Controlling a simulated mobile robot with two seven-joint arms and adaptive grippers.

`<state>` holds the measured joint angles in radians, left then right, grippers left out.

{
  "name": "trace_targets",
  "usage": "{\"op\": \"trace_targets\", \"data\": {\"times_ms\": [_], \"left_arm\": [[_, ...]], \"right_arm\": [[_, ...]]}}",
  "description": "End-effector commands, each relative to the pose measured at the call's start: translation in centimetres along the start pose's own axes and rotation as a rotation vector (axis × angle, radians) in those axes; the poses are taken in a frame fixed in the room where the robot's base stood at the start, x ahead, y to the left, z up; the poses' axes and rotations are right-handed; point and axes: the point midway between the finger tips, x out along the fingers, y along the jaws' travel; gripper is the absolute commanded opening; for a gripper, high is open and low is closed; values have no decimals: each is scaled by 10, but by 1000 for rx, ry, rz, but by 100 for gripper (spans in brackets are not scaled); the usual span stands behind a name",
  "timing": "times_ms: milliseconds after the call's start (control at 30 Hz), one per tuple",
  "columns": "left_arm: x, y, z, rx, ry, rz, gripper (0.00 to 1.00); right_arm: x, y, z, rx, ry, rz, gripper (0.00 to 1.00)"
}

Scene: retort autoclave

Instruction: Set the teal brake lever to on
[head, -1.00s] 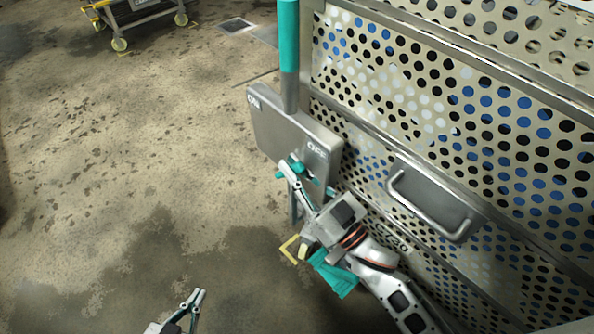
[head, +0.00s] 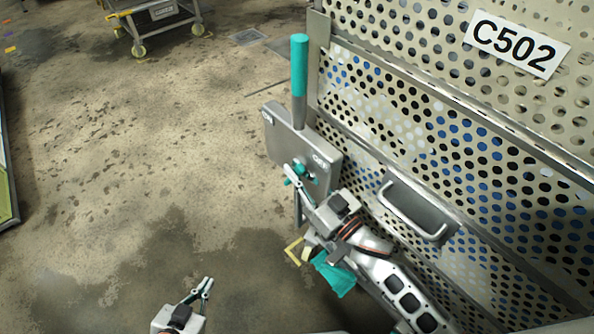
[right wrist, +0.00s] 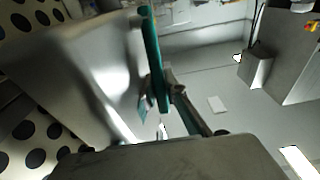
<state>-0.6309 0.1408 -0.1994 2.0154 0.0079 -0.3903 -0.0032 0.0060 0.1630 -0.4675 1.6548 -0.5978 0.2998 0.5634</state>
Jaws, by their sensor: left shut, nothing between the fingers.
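The teal brake lever (head: 299,75) stands up in the head view, with a teal grip on a grey shaft. Its shaft meets a grey metal plate (head: 285,148) marked ON at the left end and OFF at the right end. The lever rises between the two marks. My right gripper (head: 300,173) is at the plate's lower right face, below the lever grip and apart from it. Its finger opening is unclear; a teal finger part (right wrist: 155,65) shows beside grey metal in the right wrist view. My left gripper (head: 207,284) is shut and empty, low over the floor.
A perforated metal basket wall (head: 460,130) with a handle (head: 418,208) and a C502 label (head: 517,44) fills the right side. A wheeled cart (head: 155,15) stands at the back left. The floor (head: 130,140) at left is clear.

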Motion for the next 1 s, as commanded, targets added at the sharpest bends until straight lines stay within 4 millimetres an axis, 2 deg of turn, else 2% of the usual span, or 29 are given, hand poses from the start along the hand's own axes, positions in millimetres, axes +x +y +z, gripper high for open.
{"op": "trace_targets", "data": {"times_ms": [433,800,1000], "left_arm": [[0,-1,-3,1,5,-2,0],[0,-1,-2,1,3,-1,0],[0,-1,-2,1,3,-1,0]], "right_arm": [[-5,0,1,-1,-3,1,28],[-55,0,0,0,-1,0,28],[-75,0,-1,0,1,0,28]]}}
